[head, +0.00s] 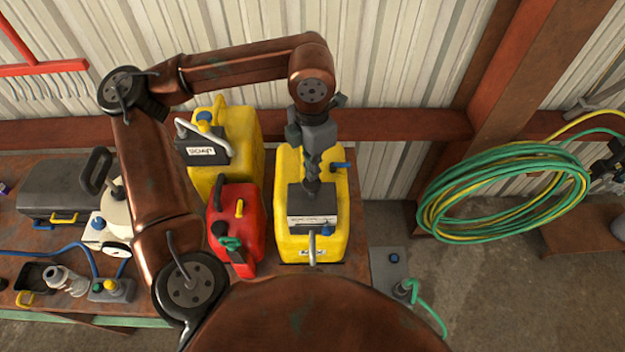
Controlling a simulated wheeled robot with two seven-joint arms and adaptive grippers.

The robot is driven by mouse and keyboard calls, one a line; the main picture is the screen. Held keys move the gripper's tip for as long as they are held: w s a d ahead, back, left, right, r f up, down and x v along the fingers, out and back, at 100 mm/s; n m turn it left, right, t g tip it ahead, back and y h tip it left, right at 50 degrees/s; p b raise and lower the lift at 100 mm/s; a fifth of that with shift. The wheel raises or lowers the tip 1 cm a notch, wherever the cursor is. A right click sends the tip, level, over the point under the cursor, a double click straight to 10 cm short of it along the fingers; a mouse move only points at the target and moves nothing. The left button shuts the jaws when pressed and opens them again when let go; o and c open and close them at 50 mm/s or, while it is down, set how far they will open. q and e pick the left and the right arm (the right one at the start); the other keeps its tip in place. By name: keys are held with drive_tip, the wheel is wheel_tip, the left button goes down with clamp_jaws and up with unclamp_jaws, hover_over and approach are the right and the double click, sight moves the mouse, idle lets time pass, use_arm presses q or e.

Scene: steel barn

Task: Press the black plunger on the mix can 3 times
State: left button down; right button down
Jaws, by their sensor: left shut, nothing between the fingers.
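My left gripper (312,178) points straight down, shut and empty, over the dark grey top block of the front yellow can (293,240). Its fingertips are at or just above that block; I cannot tell whether they touch. No black plunger can be made out there; the gripper covers that spot. A label on the block is too small to read, so I cannot confirm that this is the mix can. My right gripper is not in view.
Another yellow can (243,128) stands behind the red can. A grey case (52,186), a white round container (117,208) and small fittings crowd the bench's left side. Green and yellow hose coils (505,205) hang at the right. A corrugated wall closes the back.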

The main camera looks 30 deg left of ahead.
sight(312, 185)
use_arm(q)
drive_tip(key=shift+f+b, duration=2.8)
drive_tip(key=shift+f, duration=0.45)
drive_tip(key=shift+r, duration=0.1)
drive_tip(key=shift+r+p, duration=1.85)
drive_tip(key=shift+r, duration=1.4)
drive_tip(key=shift+f, duration=0.15)
